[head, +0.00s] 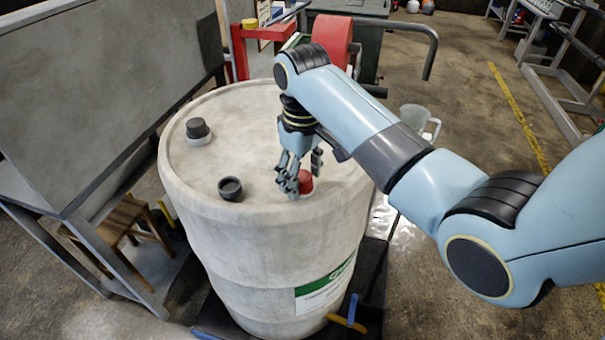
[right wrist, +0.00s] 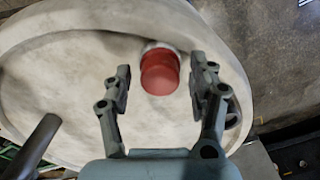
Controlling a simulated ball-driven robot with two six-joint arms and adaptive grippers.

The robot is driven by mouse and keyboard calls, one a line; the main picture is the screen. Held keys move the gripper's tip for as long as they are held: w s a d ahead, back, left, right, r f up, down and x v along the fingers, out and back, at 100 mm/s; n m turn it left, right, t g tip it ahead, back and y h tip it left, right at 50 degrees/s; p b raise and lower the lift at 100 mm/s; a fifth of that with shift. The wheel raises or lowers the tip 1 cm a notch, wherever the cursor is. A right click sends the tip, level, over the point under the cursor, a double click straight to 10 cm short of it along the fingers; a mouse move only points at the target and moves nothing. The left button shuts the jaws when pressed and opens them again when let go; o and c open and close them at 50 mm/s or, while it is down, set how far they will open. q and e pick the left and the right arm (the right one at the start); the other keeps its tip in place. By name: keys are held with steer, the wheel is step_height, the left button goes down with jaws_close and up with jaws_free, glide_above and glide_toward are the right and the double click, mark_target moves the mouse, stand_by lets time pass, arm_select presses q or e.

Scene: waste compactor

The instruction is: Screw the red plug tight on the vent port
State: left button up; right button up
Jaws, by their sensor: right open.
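The red plug (head: 305,182) stands on the top of the white drum (head: 245,120), near its front right rim. In the right wrist view the red plug (right wrist: 160,74) sits on a pale collar (right wrist: 158,46), probably the vent port, mostly hidden under it. My right gripper (head: 296,180) is just over and beside the plug and partly covers it in the head view. In the right wrist view my right gripper (right wrist: 160,82) is open, with one finger on each side of the plug and a visible gap to each. My left gripper is not in view.
A dark cap on a white neck (head: 198,131) and a dark round fitting (head: 230,188) stand on the drum top at left. A grey panel (head: 95,75) rises left of the drum. A red reel-like part (head: 333,38) is behind it.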

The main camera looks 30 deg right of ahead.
steer(key=n, duration=0.7)
steer(key=shift+n, duration=0.4)
steer(key=n, duration=0.3)
steer(key=shift+n, duration=0.4)
steer(key=n, duration=0.3)
steer(key=shift+n, duration=0.4)
steer(key=shift+c, duration=0.2)
